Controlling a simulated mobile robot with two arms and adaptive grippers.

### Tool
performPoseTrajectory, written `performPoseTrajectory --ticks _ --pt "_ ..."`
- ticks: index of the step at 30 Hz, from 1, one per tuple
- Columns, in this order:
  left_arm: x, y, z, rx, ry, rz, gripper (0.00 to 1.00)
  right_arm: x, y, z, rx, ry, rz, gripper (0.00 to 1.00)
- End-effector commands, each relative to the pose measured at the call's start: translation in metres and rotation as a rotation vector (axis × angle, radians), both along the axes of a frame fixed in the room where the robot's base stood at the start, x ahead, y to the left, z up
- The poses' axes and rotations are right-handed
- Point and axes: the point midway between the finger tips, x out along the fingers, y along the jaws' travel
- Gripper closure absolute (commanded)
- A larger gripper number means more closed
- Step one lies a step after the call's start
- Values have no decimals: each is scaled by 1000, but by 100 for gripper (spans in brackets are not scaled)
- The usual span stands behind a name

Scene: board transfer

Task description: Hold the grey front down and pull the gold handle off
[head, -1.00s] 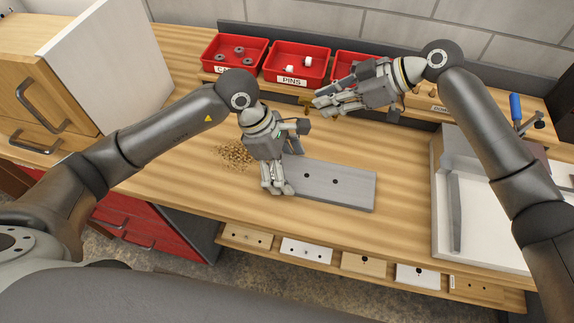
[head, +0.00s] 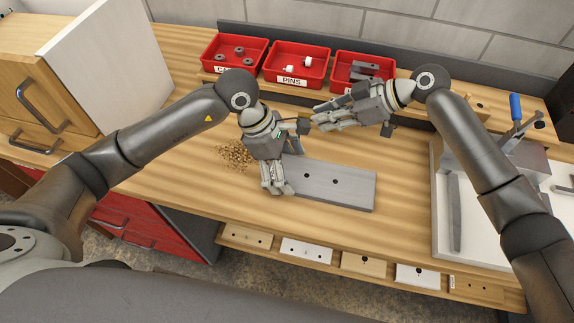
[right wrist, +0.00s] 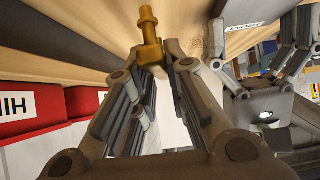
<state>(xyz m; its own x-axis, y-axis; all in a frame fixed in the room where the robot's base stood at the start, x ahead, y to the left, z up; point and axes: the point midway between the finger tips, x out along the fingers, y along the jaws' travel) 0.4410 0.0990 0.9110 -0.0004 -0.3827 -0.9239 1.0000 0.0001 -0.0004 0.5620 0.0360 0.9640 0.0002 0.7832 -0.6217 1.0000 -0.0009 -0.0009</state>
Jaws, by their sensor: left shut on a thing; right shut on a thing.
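The grey front (head: 345,186) lies flat on the workbench, with two dark holes showing in its face. My left gripper (head: 277,189) is shut on the left end of the front and covers part of it. My right gripper (head: 318,114) is shut on the gold handle (right wrist: 149,45), up and behind the front and apart from it. In the right wrist view the handle sits at the fingertips of my right gripper (right wrist: 163,50). In the head view the handle is mostly hidden by the fingers.
Red bins stand along the back, one labelled pins (head: 297,65). A pile of small brown bits (head: 236,154) lies left of my left gripper. A white board (head: 440,225) with a grey fixture is at the right. Several sample fronts (head: 306,250) lie along the shelf below.

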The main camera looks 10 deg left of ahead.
Motion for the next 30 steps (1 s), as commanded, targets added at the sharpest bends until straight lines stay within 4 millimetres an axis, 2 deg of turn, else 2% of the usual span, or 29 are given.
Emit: performPoseTrajectory --ticks 15,26,27,30 --pt "0 0 0 -1 0 -1 48 0 0 -25 1 1 0 100" --pt "0 0 0 -1 0 -1 48 0 0 -27 1 -1 1 100" --pt "0 0 0 -1 0 -1 48 0 0 -27 1 -1 1 82" --pt "0 0 0 -1 0 -1 48 0 0 -27 1 -1 1 70"
